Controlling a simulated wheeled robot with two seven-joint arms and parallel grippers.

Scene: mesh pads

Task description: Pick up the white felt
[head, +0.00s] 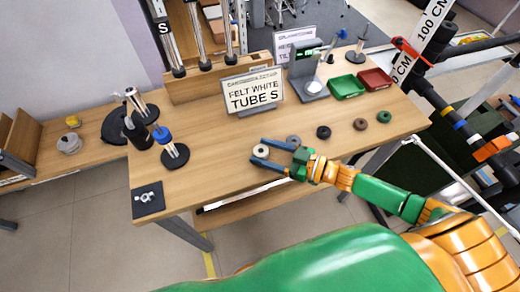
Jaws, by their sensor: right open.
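The white felt (257,149) is a small pale ring with a dark centre hole. It lies on the wooden table (225,180) near the front edge, at the left end of a row of rings. My right gripper (259,151) comes in from the right and is open. Its two blue fingers lie on either side of the white felt, one behind it and one in front. I cannot tell whether the fingers touch it or how high they are above the table. My left gripper is not in view.
Grey (293,139), black (323,132), brown (360,124) and green (384,117) rings lie to the right. A "FELT WHITE TUBE S" sign (252,91) stands behind. Green (346,87) and red (375,79) trays sit at back right.

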